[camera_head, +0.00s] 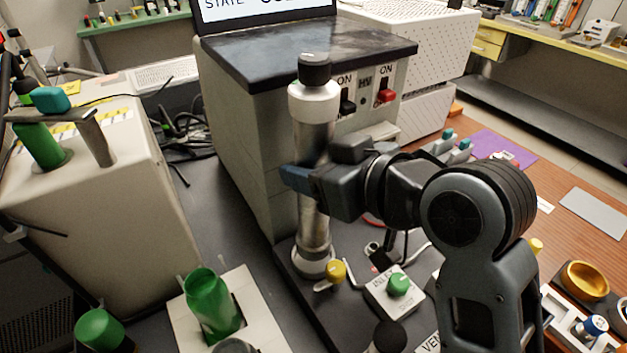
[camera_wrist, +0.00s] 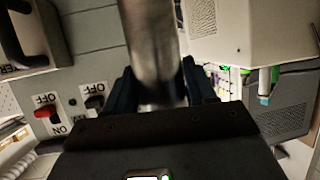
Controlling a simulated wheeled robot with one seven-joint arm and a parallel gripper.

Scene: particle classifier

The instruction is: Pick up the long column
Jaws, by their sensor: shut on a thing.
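The long column (camera_head: 314,225) is a tall silver metal cylinder with a white collar and a black cap at its top. It stands upright in the head view, its lower end at a round metal fitting on a dark base plate (camera_head: 290,272). I cannot tell whether it touches that fitting. My gripper (camera_head: 300,178) comes from the right and is shut around the column's middle. In the wrist view the column (camera_wrist: 152,45) runs between the two dark fingers of my gripper (camera_wrist: 160,92). The fingers hide part of the shaft.
A grey cabinet (camera_head: 245,130) with a dark top and ON switches stands close behind the column. A control box with a green knob (camera_head: 398,284) and a yellow knob (camera_head: 336,271) sit near its foot. Green cylinders (camera_head: 212,305) stand at front left. A beige box (camera_head: 100,215) is at left.

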